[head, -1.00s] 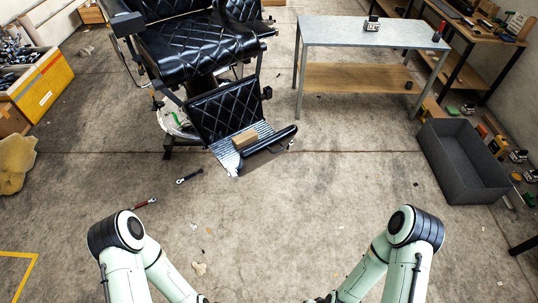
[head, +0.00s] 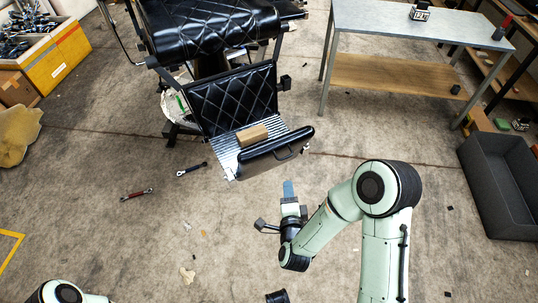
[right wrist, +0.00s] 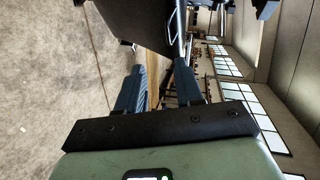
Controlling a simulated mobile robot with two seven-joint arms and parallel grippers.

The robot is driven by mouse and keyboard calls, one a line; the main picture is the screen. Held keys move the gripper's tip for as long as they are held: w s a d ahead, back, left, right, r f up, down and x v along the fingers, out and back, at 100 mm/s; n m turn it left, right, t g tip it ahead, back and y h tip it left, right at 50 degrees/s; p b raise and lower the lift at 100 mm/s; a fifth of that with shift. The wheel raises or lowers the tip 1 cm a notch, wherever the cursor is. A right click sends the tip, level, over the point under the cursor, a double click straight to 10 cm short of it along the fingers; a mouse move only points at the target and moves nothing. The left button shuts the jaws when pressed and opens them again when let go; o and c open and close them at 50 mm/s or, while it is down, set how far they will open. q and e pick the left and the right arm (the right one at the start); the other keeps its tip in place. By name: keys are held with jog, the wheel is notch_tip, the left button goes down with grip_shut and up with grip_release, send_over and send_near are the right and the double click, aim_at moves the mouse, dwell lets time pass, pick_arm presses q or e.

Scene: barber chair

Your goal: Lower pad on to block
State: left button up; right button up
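The barber chair's footrest has a ribbed metal plate (head: 226,158). A light brown block (head: 252,134) lies on it. A black pad (head: 275,146) with a rounded top edge and a handle stands tilted up along the plate's front side, apart from the block. My right gripper (head: 289,190) is in front of and below the pad, on the picture's near side, touching nothing. In the right wrist view its two fingers (right wrist: 159,78) are spread with nothing between them. A dark panel and a metal handle (right wrist: 176,20) show beyond the fingertips. My left gripper is out of view.
Two tools, a black one (head: 192,169) and a red one (head: 136,195), lie on the floor at left. A metal table (head: 415,25) and a grey bin (head: 503,185) stand at right. The floor in front is mostly clear.

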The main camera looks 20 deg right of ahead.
jog(key=r+x, duration=0.1)
jog(key=x, duration=1.2)
jog(key=shift+w+r+b, duration=0.15)
jog(key=shift+w+b, duration=0.3)
jog(key=shift+w, duration=0.05)
jog(key=shift+d, duration=0.1)
grip_shut()
dwell(0.7)
